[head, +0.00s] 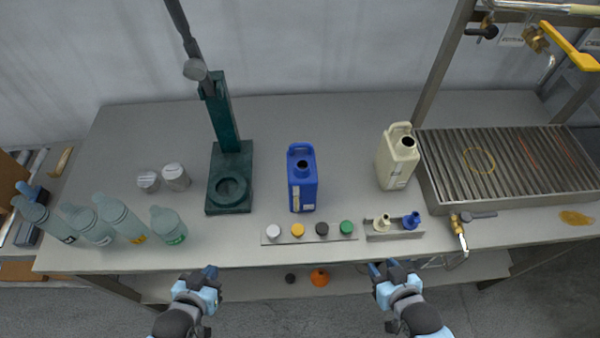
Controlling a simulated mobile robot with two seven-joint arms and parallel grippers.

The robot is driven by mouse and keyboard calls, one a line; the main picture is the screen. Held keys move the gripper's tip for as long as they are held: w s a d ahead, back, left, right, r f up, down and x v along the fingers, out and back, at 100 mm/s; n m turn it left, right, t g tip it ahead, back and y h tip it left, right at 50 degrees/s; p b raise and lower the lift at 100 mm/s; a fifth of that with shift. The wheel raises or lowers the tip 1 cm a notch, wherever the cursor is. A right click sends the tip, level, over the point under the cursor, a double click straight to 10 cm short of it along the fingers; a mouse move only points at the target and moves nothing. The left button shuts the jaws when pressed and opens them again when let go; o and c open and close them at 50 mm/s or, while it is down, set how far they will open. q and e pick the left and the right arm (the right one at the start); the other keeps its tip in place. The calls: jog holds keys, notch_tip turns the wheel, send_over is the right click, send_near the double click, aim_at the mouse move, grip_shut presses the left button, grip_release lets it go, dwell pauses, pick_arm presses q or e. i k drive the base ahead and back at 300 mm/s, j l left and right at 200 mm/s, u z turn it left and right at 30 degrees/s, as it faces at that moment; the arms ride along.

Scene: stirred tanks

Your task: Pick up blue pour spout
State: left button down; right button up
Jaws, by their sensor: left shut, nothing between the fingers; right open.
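The blue pour spout (411,221) stands in a small grey holder (395,236) near the table's front edge, right of centre. A cream pour spout (382,222) stands beside it on the left in the same holder. My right gripper (379,268) is open and empty, in front of the table edge, to the lower left of the blue spout. My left gripper (211,271) is shut and empty in front of the table edge, far to the left of the spout.
A blue jug (302,180), a cream jug (397,160) and a strip of coloured caps (308,234) stand nearby. A slatted metal tray (510,160) and a brass valve (459,229) are to the right. A green stand (229,170) and several bottles (120,217) are left.

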aim_at(410, 222)
jog(key=z, duration=0.9)
